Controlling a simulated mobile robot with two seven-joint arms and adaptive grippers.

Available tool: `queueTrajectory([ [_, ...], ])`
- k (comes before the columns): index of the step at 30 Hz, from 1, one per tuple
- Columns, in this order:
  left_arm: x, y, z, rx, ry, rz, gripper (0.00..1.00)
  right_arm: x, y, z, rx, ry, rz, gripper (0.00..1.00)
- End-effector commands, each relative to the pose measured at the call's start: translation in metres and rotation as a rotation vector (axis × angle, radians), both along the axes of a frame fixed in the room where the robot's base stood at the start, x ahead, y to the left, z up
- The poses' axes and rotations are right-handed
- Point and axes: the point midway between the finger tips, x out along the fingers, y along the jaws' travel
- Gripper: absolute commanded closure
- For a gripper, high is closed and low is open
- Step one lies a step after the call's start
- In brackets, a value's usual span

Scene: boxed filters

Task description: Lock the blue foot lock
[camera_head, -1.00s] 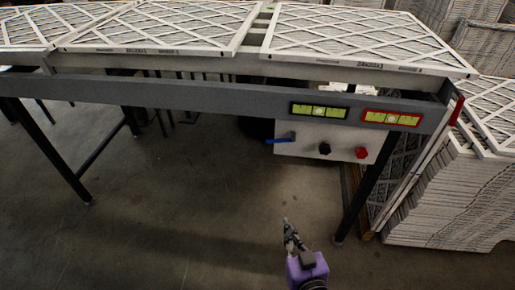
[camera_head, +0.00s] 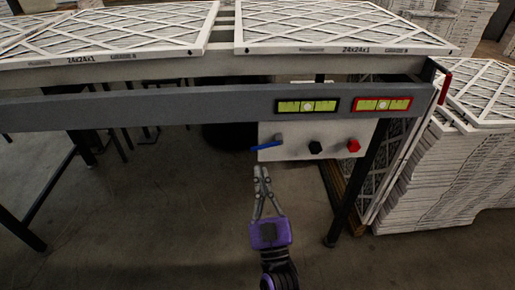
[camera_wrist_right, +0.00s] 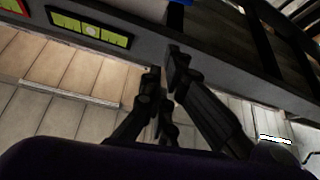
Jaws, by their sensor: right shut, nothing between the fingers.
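The blue foot lock shows as a blue lever (camera_head: 266,146) at the left of a white panel (camera_head: 290,140) under the table's front beam. It juts left and slightly down from a grey pivot. A bit of blue (camera_wrist_right: 181,2) at the top edge of the right wrist view may be the same lever. My right gripper (camera_head: 262,170) is shut and empty, with its fingertips just below the lever in the head view. I cannot tell whether they touch it. The fingers also show in the right wrist view (camera_wrist_right: 164,70). My left gripper is not in view.
A black knob (camera_head: 315,147) and a red knob (camera_head: 353,146) sit to the right on the same panel. Two yellow-green levels (camera_head: 307,106) are on the grey beam (camera_head: 180,105) above. A dark table leg (camera_head: 357,185) stands at right, beside stacked filters (camera_head: 430,185). The floor below is clear.

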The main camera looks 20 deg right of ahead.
Motion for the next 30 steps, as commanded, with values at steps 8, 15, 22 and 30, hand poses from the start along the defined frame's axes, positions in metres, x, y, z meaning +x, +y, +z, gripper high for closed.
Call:
queueTrajectory([
  [8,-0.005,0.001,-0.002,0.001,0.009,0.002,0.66,0.011,-0.001,0.007,0.001,-0.003,0.002,1.00],
  [15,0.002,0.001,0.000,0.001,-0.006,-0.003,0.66,0.050,-0.007,0.031,0.001,-0.005,0.003,1.00],
  [22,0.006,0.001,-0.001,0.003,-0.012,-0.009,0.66,0.089,-0.015,0.049,0.001,0.001,0.002,1.00],
  [30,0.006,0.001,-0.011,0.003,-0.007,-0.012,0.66,0.091,-0.022,0.013,0.000,0.004,0.002,1.00],
])
